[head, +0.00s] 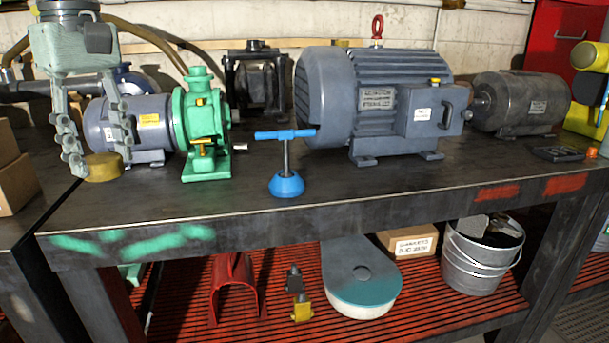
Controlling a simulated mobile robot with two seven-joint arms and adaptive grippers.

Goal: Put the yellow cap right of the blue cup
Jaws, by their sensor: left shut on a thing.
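The yellow cap (103,168) is a short mustard-yellow cylinder at the left end of the dark workbench. My left gripper (101,162) comes down from above, its two fingers on either side of the cap, shut on it. The cap is low at the bench top; I cannot tell whether it touches the surface. The blue cup (286,185) is a round blue base with a steel stem and a blue T-handle. It stands upright near the front edge, well right of the cap. My right gripper is not in view.
A blue-grey motor with a green pump (203,125) stands between cap and cup. A large grey motor (377,100) is behind and right of the cup. Bare workbench (250,205) lies along the front edge, including right of the cup. A dark motor (520,100) stands farther right.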

